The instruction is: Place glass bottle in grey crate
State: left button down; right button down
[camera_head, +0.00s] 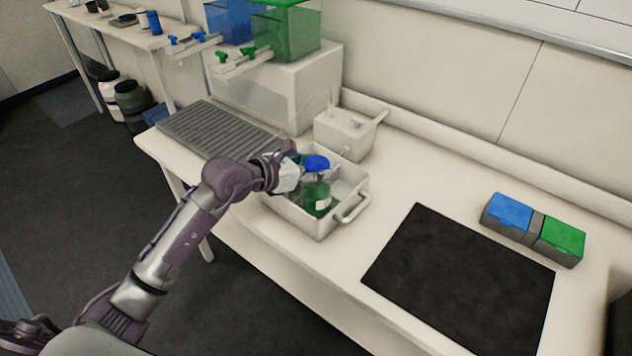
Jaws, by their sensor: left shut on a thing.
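The grey crate (301,222) is a pale, shallow tray with a metal handle, near the front edge of the bench. A glass bottle with a blue cap (317,163) and green contents (316,192) shows within the crate's outline, with a white label low on its side. My left gripper (289,176) is over the crate's left part, shut on a glass bottle. The fingertips are partly hidden, and a teal patch shows just behind them. I cannot tell whether the held bottle touches the crate floor. My right gripper is not in view.
A white box device (345,133) with a tube stands just behind the crate. A grey ribbed rack (215,130) lies to the left. A black mat (460,280) and blue and green boxes (535,229) are to the right. Blue and green tanks (285,33) stand behind.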

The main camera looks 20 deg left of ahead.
pick_arm(q)
notch_tip(320, 180, down, 4)
jog(key=shift+r, duration=0.2)
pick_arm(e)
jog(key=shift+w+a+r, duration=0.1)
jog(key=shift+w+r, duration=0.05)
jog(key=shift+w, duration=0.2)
pick_arm(q)
jog(key=shift+f, duration=0.1)
jog(key=shift+f, duration=0.1)
jog(key=shift+c, duration=2.1)
grip_release()
